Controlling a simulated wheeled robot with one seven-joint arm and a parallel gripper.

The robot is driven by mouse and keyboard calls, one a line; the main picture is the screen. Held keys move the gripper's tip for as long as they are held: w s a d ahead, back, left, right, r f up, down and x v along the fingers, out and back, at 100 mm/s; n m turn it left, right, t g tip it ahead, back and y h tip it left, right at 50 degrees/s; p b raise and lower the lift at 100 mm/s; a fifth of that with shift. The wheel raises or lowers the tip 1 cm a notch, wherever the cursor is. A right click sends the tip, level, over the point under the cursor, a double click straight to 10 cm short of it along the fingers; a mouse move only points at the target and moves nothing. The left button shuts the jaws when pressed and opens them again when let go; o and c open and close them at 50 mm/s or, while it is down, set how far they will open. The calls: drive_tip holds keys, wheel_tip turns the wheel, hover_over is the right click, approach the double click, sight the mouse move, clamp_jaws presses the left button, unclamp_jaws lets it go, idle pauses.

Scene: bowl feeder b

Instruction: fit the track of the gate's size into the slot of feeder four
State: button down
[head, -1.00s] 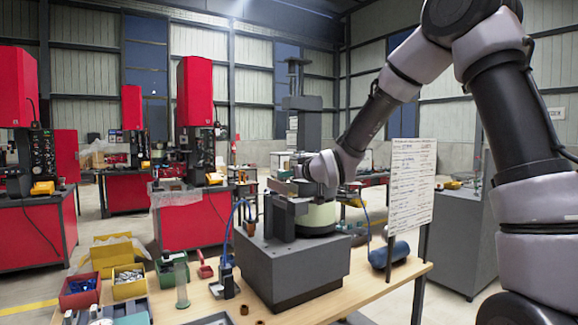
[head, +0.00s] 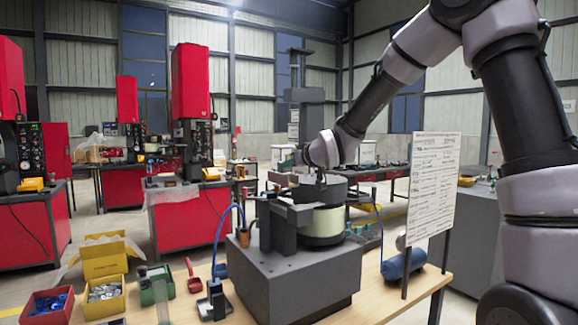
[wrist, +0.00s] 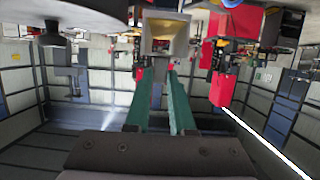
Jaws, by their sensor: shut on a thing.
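My gripper (wrist: 160,80), with two teal fingers, is shut on a tan piece (wrist: 181,46) with a grey middle. The piece looks like a track, but its size cannot be read. In the head view my gripper (head: 285,163) is small and lies sideways above the feeder, pointing left. The feeder is a dark grey box (head: 290,285) with a round pale-sided bowl (head: 325,224) and a grey block and bar (head: 288,213) at its left. My gripper is apart from the bowl. I cannot make out the slot, the gate or a feeder number.
A white placard (head: 427,185) stands at the table's right, with a blue cylinder (head: 403,263) by it. A red bin (head: 48,305), a yellow bin (head: 104,299) and a green bin (head: 155,285) stand left.

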sight(294, 181)
drive_tip(key=shift+s+f, duration=0.1)
drive_tip(key=shift+f, duration=2.7)
drive_tip(key=shift+f, duration=1.55)
drive_tip(key=c, duration=0.7)
unclamp_jaws()
drive_tip(key=v, duration=1)
drive_tip(key=shift+s+d+r, duration=0.1)
drive_tip(key=shift+s+d, duration=0.2)
